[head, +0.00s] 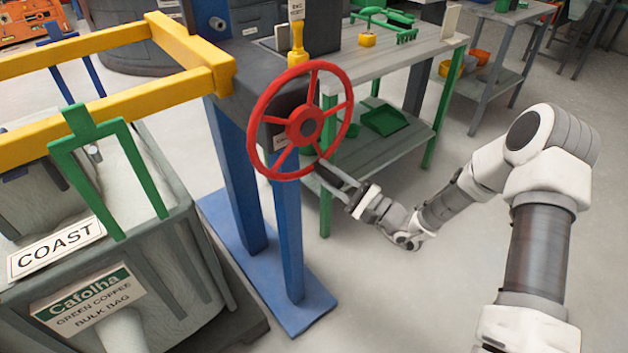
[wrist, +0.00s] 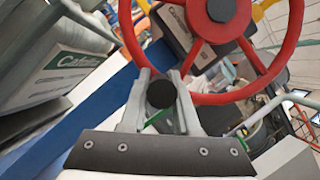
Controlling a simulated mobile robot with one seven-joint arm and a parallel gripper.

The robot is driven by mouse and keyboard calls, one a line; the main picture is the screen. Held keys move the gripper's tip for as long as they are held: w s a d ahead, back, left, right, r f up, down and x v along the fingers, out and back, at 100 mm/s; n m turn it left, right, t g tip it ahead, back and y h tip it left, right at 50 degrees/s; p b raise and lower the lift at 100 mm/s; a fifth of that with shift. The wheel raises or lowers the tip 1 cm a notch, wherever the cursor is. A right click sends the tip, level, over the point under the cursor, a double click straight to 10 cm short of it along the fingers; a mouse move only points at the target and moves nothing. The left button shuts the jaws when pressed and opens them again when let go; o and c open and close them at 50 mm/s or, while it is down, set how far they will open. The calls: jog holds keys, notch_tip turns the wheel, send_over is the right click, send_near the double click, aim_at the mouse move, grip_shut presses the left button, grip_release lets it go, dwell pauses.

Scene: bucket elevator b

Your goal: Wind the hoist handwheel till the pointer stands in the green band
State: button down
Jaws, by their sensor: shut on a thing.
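The red handwheel (head: 305,127) is on the side of a dark housing on a blue post. Its rim, spokes and hub fill the top of the wrist view (wrist: 220,10). My gripper (head: 330,180) is at the wheel's lower right rim. In the wrist view its fingers are shut on the wheel's black handle knob (wrist: 160,94), whose round end faces the camera. I cannot make out a pointer or a green band in either view.
Left of the post stands a grey bin with a "Cafolha" label (head: 85,300) under a yellow frame (head: 120,45). A grey-topped bench (head: 400,60) with green legs stands behind the wheel. A yellow fitting (head: 298,50) rises above the wheel.

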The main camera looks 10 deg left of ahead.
aim_at(348, 111)
jog(key=w+d+r+n, duration=0.1)
jog(key=n, duration=0.1)
jog(key=w+d+r+n+g+h+b, duration=0.1)
jog(key=w+n, duration=0.1)
jog(key=n, duration=0.1)
jog(key=w+d+r+n+g, duration=0.1)
jog(key=w+d+r+n, duration=0.1)
jog(key=shift+b, duration=0.4)
jog(key=r+n+b, duration=0.1)
jog(key=w+d+r+n+h+b, duration=0.1)
jog(key=r+n, duration=0.1)
jog(key=w+r+n+g+h+b, duration=0.1)
jog(key=n, duration=0.1)
jog(key=shift+d+r+b, duration=0.35)
jog(key=shift+d, duration=0.05)
jog(key=shift+w+d+r+n+h+b, duration=0.15)
jog(key=shift+r+n+h+b, duration=0.45)
jog(key=shift+r+n+b, duration=0.9)
jog(key=shift+r, duration=0.4)
jog(key=c, duration=0.7)
grip_release()
jog(key=shift+o, duration=0.2)
jog(key=shift+f, duration=0.15)
